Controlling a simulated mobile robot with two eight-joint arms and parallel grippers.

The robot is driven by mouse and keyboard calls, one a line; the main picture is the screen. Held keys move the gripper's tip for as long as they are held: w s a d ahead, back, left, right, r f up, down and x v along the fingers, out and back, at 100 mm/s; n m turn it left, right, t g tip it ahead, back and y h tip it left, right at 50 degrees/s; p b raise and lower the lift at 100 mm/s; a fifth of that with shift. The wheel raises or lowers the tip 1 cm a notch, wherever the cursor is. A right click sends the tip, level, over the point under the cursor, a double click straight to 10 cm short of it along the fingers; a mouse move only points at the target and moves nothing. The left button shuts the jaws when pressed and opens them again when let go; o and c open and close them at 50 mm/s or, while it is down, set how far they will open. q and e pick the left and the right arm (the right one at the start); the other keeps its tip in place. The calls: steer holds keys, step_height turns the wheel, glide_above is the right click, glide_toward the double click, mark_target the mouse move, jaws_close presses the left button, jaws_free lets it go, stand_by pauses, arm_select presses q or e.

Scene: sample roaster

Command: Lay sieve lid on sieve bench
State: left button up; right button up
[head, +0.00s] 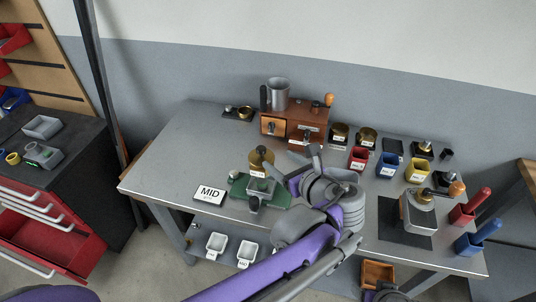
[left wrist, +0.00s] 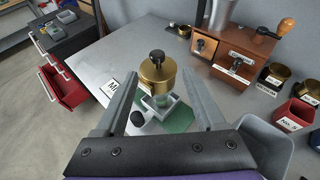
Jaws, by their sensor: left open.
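I cannot tell which surface is the sieve bench. My right gripper is not clearly in view.
A wooden box with drawers (head: 309,130) and a grey cup (head: 278,94) stand behind. Red, blue and yellow bins (head: 387,166) sit at right, near a grey device with an orange knob (head: 418,218). A MID card (head: 210,193) lies left. The table's left part is clear.

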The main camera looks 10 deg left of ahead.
mark_target(263, 151)
arm_select(q)
steer(key=x, duration=0.4)
steer(key=shift+w+a+f, duration=0.1)
steer(key=shift+w+a, duration=0.1)
steer(key=shift+a, duration=0.2)
steer(key=shift+x, duration=3.05)
steer(key=shift+s+f, duration=0.1)
steer(key=shift+s, duration=0.05)
steer(key=shift+c, duration=0.3)
jaws_close()
